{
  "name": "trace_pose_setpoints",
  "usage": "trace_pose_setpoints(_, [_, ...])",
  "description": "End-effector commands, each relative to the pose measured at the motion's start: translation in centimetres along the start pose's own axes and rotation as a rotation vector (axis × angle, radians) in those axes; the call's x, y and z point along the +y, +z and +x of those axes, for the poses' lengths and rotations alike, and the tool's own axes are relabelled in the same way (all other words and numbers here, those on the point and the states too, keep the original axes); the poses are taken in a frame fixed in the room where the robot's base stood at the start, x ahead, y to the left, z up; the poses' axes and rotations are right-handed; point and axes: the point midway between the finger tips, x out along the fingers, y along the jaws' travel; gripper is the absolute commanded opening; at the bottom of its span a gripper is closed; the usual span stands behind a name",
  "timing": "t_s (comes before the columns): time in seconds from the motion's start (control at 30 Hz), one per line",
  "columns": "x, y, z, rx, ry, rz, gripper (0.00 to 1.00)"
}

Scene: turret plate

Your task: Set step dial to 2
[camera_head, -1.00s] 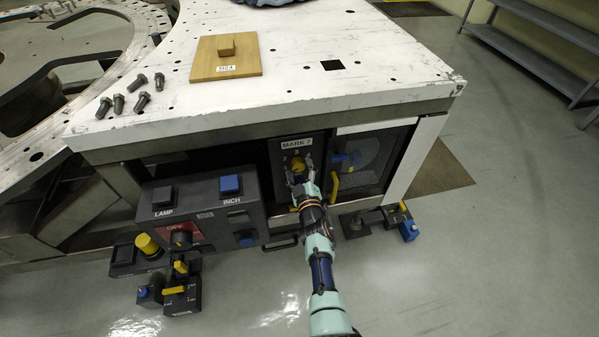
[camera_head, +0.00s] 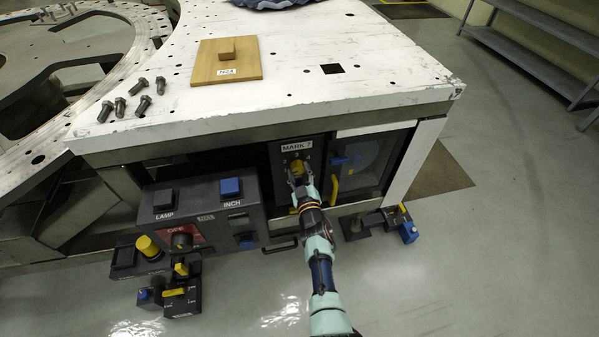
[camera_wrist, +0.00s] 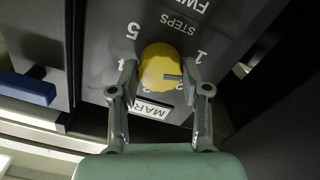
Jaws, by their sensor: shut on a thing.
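The step dial (camera_wrist: 162,70) is a round yellow knob on a dark panel (camera_wrist: 95,30), with a dark pointer mark toward the right in the wrist view. The labels 5, 4 and 1 show around it. My gripper (camera_wrist: 159,68) is shut on the dial, one finger on each side. In the head view the dial (camera_head: 297,167) sits under a MARK label, with my gripper (camera_head: 299,176) in front of it.
A window door with a yellow handle (camera_head: 334,187) is close to the right of the panel. A control box with LAMP and INCH buttons (camera_head: 231,187) is close to the left. The white table edge (camera_head: 260,128) overhangs above.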

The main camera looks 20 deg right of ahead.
Motion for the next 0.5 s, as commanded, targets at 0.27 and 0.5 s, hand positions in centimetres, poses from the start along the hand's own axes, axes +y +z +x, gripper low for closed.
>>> trace_pose_setpoints(0.27, [0.03,-0.05,0.00,-0.004,-0.002,0.260,0.12])
trace_pose_setpoints(0.5, [0.03,-0.03,0.00,-0.007,-0.004,0.478,0.12])
